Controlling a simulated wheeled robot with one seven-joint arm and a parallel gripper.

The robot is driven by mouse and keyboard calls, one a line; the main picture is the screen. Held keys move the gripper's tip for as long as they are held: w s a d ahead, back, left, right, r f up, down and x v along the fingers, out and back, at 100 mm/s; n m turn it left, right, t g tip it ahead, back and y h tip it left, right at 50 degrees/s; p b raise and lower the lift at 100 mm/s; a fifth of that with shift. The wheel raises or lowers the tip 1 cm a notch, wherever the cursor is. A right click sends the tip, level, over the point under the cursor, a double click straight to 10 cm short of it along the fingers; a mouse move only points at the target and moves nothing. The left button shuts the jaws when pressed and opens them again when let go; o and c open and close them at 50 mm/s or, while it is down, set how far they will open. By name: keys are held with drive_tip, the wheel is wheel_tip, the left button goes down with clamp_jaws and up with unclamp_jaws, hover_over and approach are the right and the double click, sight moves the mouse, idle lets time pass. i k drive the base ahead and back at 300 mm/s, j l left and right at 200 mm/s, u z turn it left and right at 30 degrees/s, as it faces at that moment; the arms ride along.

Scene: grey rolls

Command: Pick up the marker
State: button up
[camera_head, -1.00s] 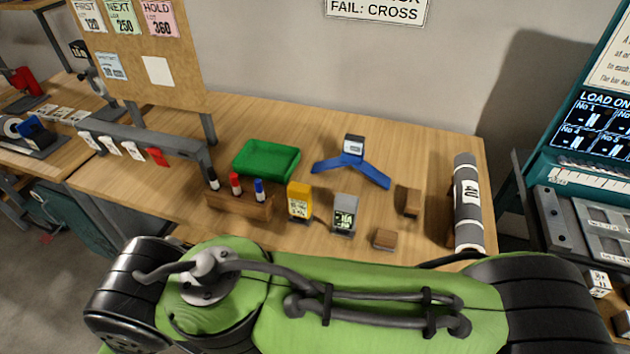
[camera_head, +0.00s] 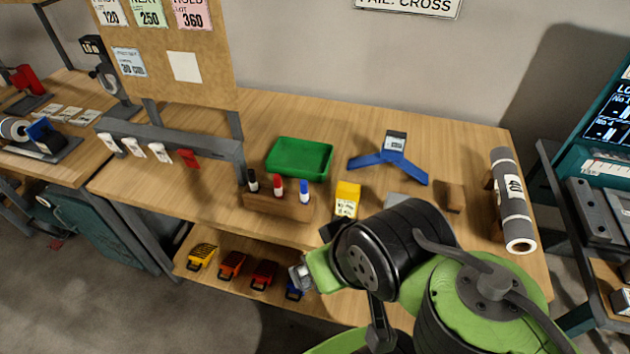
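Three markers stand upright in a wooden block (camera_head: 283,206) on the bench. They are a black-capped marker (camera_head: 253,180), a red-capped marker (camera_head: 278,185) and a blue-capped marker (camera_head: 304,191). The frames do not show which one the task means. My green and black arm crosses the lower right of the view. The end of my arm, where my gripper (camera_head: 299,276) is, shows as a small grey part low in front of the bench, below the wooden block. Its fingers cannot be made out, and it is apart from the markers.
A green tray (camera_head: 300,157) lies behind the block. A yellow device (camera_head: 347,199) stands to its right. A blue three-armed stand (camera_head: 391,160), a brown block (camera_head: 455,197) and a grey roll (camera_head: 513,203) are farther right. Several coloured clamps or bins (camera_head: 231,264) sit on the lower shelf.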

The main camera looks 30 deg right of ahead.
sight(277, 180)
drive_tip(key=z, duration=0.2)
drive_tip(key=i+j+z, duration=0.15)
drive_tip(key=j, duration=0.25)
drive_tip(key=i+j+z, duration=0.15)
drive_tip(key=j, duration=0.25)
drive_tip(key=i+j+z, duration=0.1)
drive_tip(key=j, duration=0.35)
drive_tip(key=i+j+z, duration=0.15)
drive_tip(key=j, duration=0.3)
drive_tip(key=j+z, duration=0.15)
drive_tip(key=j, duration=0.3)
drive_tip(key=i, duration=0.05)
